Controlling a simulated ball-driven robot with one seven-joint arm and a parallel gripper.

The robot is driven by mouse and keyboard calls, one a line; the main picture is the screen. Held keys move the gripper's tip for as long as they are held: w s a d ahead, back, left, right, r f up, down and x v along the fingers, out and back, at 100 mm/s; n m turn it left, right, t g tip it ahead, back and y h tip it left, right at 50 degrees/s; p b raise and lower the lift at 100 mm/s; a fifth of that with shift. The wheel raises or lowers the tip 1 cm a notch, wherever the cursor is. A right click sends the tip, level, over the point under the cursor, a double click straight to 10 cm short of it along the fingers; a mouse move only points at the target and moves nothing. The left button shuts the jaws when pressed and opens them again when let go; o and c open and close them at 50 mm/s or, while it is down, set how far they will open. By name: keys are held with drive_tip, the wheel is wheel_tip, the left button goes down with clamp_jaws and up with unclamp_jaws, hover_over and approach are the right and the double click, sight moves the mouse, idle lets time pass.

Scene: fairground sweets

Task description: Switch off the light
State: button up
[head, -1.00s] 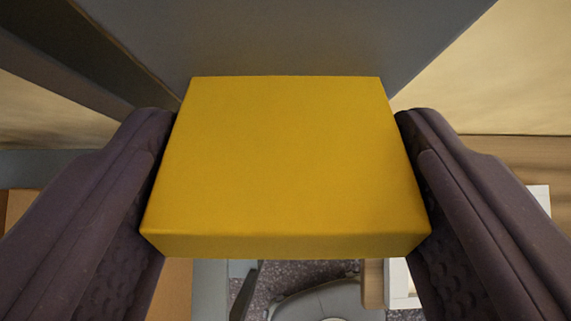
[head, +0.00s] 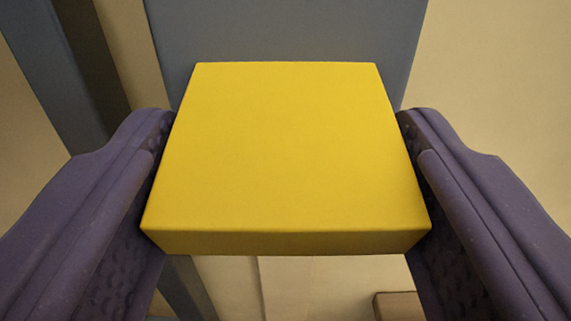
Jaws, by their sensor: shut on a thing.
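A yellow block (head: 285,155) with flat faces fills the middle of the head view. My gripper (head: 285,150) is shut on it, with one dark purple finger pressed to its left side and the other to its right side. The block hides most of what lies straight behind it. I cannot make out a light or a light switch in this view.
A grey-blue upright panel (head: 285,30) stands behind the block. A darker grey post (head: 50,60) is at the upper left. Plain beige wall (head: 500,80) shows at the right. A small brown object (head: 398,306) shows at the bottom right.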

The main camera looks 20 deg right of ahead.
wheel_tip(320, 180, down, 2)
drive_tip(key=t+b, duration=0.2)
drive_tip(key=b, duration=0.5)
drive_tip(key=shift+w+t+h, duration=0.15)
drive_tip(key=shift+t+h, duration=0.15)
drive_tip(key=shift+h, duration=0.1)
drive_tip(key=shift+w+t+b, duration=0.1)
drive_tip(key=shift+t+b, duration=0.3)
drive_tip(key=shift+b, duration=0.75)
drive_tip(key=shift+r, duration=0.2)
drive_tip(key=o, duration=1)
drive_tip(key=shift+c, duration=0.2)
drive_tip(key=p+v, duration=0.1)
drive_tip(key=v, duration=0.6)
drive_tip(key=shift+s+f, duration=0.25)
drive_tip(key=shift+s, duration=0.1)
drive_tip(key=shift+a, duration=0.1)
